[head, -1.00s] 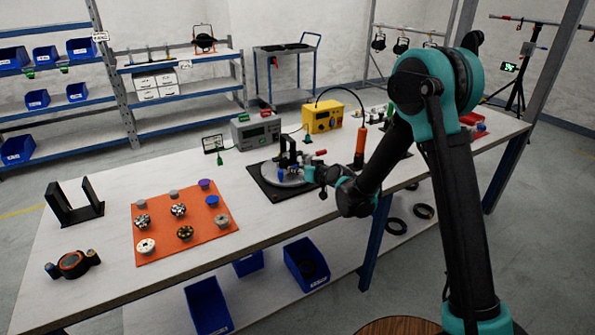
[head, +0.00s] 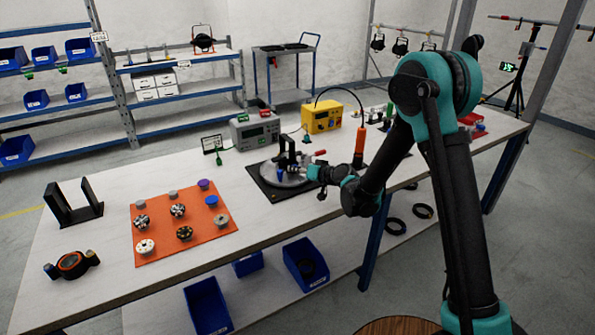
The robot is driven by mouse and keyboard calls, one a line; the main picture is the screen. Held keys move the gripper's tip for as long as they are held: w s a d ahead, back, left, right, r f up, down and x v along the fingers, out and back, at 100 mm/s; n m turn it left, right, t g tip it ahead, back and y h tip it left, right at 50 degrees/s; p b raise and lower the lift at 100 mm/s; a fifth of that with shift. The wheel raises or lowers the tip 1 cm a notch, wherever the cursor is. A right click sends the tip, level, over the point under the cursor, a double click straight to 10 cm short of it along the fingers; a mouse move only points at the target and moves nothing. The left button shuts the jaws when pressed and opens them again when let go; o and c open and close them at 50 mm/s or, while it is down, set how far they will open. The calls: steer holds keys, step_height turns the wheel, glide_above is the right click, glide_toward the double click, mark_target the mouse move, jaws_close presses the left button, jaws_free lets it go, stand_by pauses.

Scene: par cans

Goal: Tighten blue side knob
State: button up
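A round grey turntable on a black base plate (head: 265,190) stands mid-bench and holds a dark upright fixture (head: 287,155). A small blue part (head: 281,174), which looks like the blue side knob, sits low at the front of the fixture. My gripper (head: 311,173) reaches in from the right at about the height of the blue part, beside the fixture. A small gap seems to lie between them. The fingers are too small and dark to tell whether they are open or shut.
An orange mat (head: 140,255) with several knobs lies to the left. A black bracket (head: 72,210) and a dark ring part (head: 73,264) stand at the far left. A grey meter (head: 255,131), a yellow unit (head: 322,117) and an orange-handled tool (head: 360,147) stand behind.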

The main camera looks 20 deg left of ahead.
steer(key=o, duration=0.5)
